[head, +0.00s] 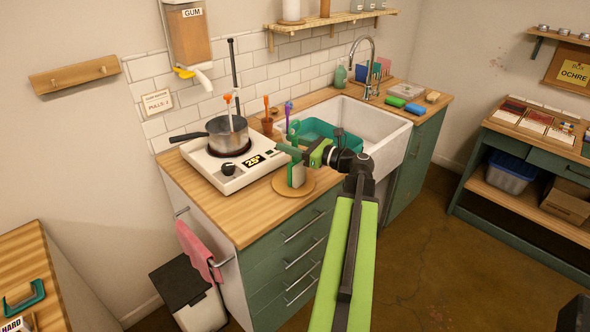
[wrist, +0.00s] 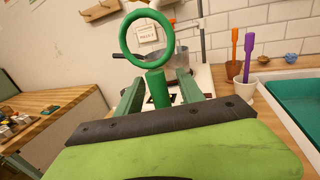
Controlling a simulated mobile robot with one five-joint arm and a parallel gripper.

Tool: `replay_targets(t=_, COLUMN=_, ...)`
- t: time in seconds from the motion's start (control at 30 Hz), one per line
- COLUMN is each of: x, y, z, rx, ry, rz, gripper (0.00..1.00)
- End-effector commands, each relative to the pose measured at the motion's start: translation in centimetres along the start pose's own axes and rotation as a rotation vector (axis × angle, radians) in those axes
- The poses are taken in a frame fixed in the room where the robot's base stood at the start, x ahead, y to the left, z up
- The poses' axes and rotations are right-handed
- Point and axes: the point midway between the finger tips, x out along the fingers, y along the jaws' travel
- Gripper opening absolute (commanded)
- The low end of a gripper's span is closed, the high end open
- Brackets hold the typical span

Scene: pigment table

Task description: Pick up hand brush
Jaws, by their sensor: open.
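The hand brush stands upright on a round wooden board (head: 280,192) at the front of the counter. In the head view its pale bristle block and green body (head: 297,174) show below my gripper (head: 290,151), which partly hides it. In the wrist view its green handle (wrist: 157,88) ends in a large green ring (wrist: 125,42) at the top. My gripper (wrist: 160,95) is open, and the handle shows between its two green fingers, with gaps at both sides. The lower part of the brush is hidden in the wrist view behind my gripper's body.
A hot plate (head: 212,172) with a steel pot (head: 228,139) stands left of the brush. The sink (head: 386,137) with a teal tub (head: 318,132) lies to the right. A brown pot (head: 267,125) of tools stands behind. A pink towel (head: 198,252) hangs at the counter's left end.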

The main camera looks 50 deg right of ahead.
Motion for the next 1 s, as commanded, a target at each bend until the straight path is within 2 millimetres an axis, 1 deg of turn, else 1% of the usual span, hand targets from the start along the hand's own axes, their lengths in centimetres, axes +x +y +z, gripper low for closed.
replay_targets(t=0.03, x=0.76, y=-0.01, z=0.00, rx=0.000, ry=0.000, rz=0.002, gripper=0.45)
replay_targets(t=0.07, x=0.97, y=-0.01, z=0.00, rx=0.000, ry=0.000, rz=0.002, gripper=0.45)
replay_targets(t=0.27, x=1.04, y=0.01, z=0.00, rx=0.000, ry=0.000, rz=0.000, gripper=0.45)
replay_targets(t=0.6, x=1.03, y=0.02, z=0.00, rx=0.000, ry=0.000, rz=0.000, gripper=0.01)
replay_targets(t=1.0, x=1.04, y=0.02, z=0.00, rx=0.000, ry=0.000, rz=0.000, gripper=0.00)
